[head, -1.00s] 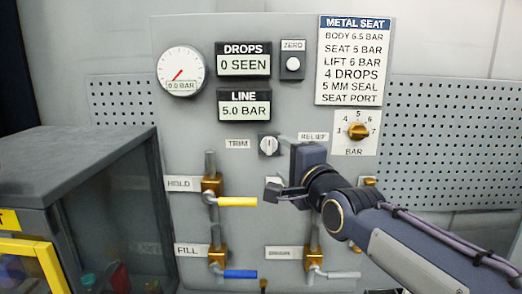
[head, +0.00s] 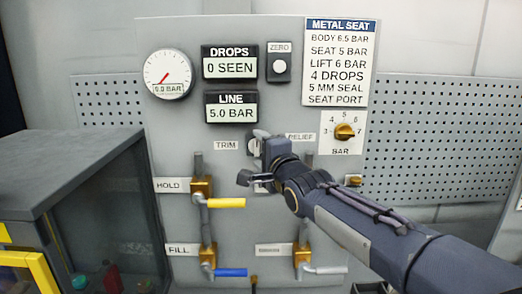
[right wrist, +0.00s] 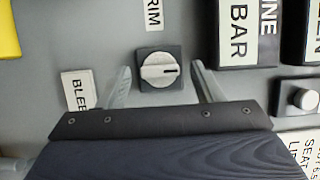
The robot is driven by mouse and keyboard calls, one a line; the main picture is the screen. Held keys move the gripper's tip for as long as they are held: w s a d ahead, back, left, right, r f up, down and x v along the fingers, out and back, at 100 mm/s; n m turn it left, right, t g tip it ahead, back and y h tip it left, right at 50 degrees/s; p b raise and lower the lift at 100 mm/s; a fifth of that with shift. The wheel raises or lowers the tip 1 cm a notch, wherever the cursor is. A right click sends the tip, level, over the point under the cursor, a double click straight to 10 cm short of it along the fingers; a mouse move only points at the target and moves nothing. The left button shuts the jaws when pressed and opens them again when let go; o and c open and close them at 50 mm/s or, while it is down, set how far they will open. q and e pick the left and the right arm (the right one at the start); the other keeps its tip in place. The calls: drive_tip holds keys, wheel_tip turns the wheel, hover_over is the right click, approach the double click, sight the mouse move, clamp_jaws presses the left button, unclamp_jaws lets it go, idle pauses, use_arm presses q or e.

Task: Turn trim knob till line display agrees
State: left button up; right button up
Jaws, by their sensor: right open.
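The trim knob (right wrist: 160,70) is a round pale knob with a dark mark on a black square base. In the right wrist view it lies between the two open fingers of my right gripper (right wrist: 161,75), apart from both. In the head view my right gripper (head: 254,156) is in front of the trim knob (head: 253,147) and partly hides it. The line display (head: 231,107) reads 5.0 BAR. The metal seat card (head: 338,62) lists body 6.5, seat 5 and lift 6 bar. My left gripper is not in view.
A round gauge (head: 168,75) reads 0.0 BAR. The drops display (head: 230,64) reads 0 SEEN. The relief knob (head: 344,132) and zero button (head: 280,66) sit nearby. A yellow hold lever (head: 226,203) and blue fill lever (head: 231,272) are below. A dark cabinet (head: 60,175) stands left.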

drive_tip(key=shift+c, duration=0.3)
drive_tip(key=c, duration=0.9)
drive_tip(key=shift+c, duration=0.2)
drive_tip(key=shift+n, duration=0.3)
drive_tip(key=n+g, duration=0.1)
drive_tip(key=n, duration=0.1)
drive_tip(key=n+h, duration=0.1)
drive_tip(key=n, duration=0.1)
drive_tip(key=shift+a+r+n+g+h, duration=0.2)
drive_tip(key=shift+n+g+h, duration=0.1)
drive_tip(key=shift+g, duration=0.1)
drive_tip(key=n+g+h, duration=0.1)
drive_tip(key=n+h, duration=0.1)
drive_tip(key=n, duration=0.2)
drive_tip(key=shift+a+r+b, duration=0.1)
drive_tip(key=shift+b, duration=0.2)
